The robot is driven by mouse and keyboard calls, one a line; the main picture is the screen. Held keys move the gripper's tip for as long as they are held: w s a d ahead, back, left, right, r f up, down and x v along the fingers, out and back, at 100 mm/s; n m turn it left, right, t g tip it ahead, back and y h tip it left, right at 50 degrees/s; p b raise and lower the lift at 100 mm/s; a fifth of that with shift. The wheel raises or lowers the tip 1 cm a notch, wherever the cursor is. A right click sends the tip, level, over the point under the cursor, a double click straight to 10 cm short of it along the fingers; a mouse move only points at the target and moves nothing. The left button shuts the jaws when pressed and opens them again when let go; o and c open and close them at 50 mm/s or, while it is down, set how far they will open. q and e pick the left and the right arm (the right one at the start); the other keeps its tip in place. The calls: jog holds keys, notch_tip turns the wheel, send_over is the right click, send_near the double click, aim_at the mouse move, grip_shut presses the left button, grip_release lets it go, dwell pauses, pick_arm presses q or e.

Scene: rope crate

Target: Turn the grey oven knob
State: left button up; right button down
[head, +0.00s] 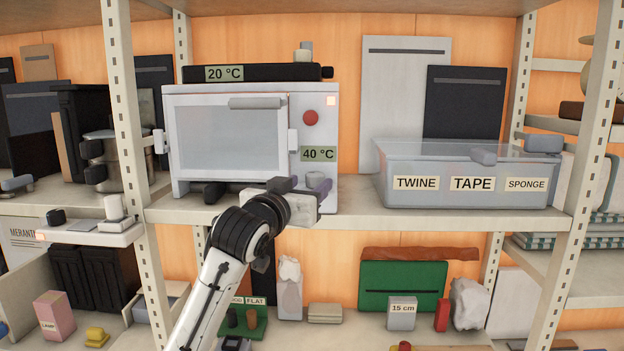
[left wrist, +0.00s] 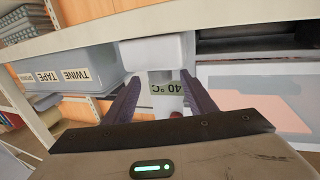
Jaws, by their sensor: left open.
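The white oven (head: 250,95) stands on the upper shelf with its door closed. Its grey knob (head: 315,179) sits low on the right of the front, under the 40 °C label, partly hidden by my gripper. My left gripper (head: 303,185) is open in front of the knob. In the left wrist view, which is upside down, a pale block that looks like the knob (left wrist: 158,50) shows beyond and between the open fingers of my left gripper (left wrist: 160,95). I cannot tell whether they touch it. My right gripper is not in view.
A red button (head: 311,117) is higher on the oven front. A clear lidded bin (head: 465,180) labelled TWINE, TAPE and SPONGE stands to the right. The shelf edge (head: 440,217) runs just below the gripper. Free shelf lies between oven and bin.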

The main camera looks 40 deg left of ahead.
aim_at(308, 181)
pick_arm(q)
jog(key=shift+x, duration=1.5)
jog(key=shift+c, duration=0.4)
jog(key=c, duration=1)
jog(key=shift+o, duration=0.2)
jog(key=shift+a+m+h, duration=0.15)
jog(key=shift+m+h, duration=0.15)
jog(key=shift+h, duration=0.2)
jog(key=shift+s+a+m+t+h, duration=0.1)
jog(key=shift+a+m+t+h, duration=0.05)
jog(key=shift+m+h, duration=0.7)
jog(key=shift+a+m+t+h, duration=0.15)
jog(key=shift+m+h, duration=0.4)
jog(key=shift+h, duration=0.6)
jog(key=shift+a+m+h+b, duration=0.1)
jog(key=shift+m+h+b, duration=0.25)
jog(key=shift+m+h, duration=1)
jog(key=shift+h, duration=0.85)
